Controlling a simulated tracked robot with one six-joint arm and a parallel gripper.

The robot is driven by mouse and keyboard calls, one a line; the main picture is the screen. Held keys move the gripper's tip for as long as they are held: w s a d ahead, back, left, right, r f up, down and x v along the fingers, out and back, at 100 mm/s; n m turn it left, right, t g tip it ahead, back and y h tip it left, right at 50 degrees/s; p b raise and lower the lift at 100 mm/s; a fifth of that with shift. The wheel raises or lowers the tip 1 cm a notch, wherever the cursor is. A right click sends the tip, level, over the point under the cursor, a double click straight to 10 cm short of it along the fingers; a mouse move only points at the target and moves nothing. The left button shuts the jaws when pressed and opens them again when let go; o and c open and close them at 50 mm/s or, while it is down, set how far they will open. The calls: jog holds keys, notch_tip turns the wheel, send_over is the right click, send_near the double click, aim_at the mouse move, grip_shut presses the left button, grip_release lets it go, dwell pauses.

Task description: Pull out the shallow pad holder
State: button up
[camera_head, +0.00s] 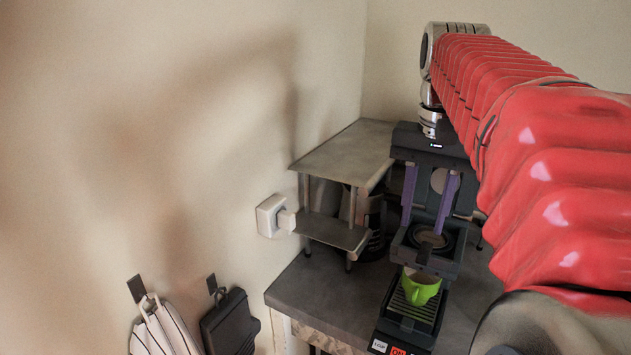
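A dark machine (455,268) stands on the counter, its upper part open with a round recess. A round, shallow metallic piece, which looks like the pad holder (436,240), sits in that recess. A small dark tab shows at its near side. My gripper (422,227) points down over the recess, its two purple fingers spread apart with nothing visible gripped between them. The fingertips are close to the holder; I cannot tell whether they touch it. A lime green cup (419,288) stands on the drip tray below.
A grey two-level shelf (345,155) stands left of the machine, with dark round items behind its legs. A white wall socket with plug (270,215) is beside it. A striped cloth (163,328) and a dark item (230,325) hang from hooks. The counter (325,290) is clear at front left.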

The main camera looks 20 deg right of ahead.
aim_at(424, 253)
jog(key=shift+s+d+r+m, duration=0.1)
jog(key=shift+d+r+m, duration=0.1)
jog(key=shift+d, duration=0.25)
jog(key=shift+s+d+r+m, duration=0.1)
jog(key=shift+d+r+m, duration=0.1)
jog(key=shift+d, duration=0.25)
jog(key=shift+f, duration=0.15)
jog(key=shift+f, duration=4.35)
jog(key=shift+c, duration=0.3)
grip_shut()
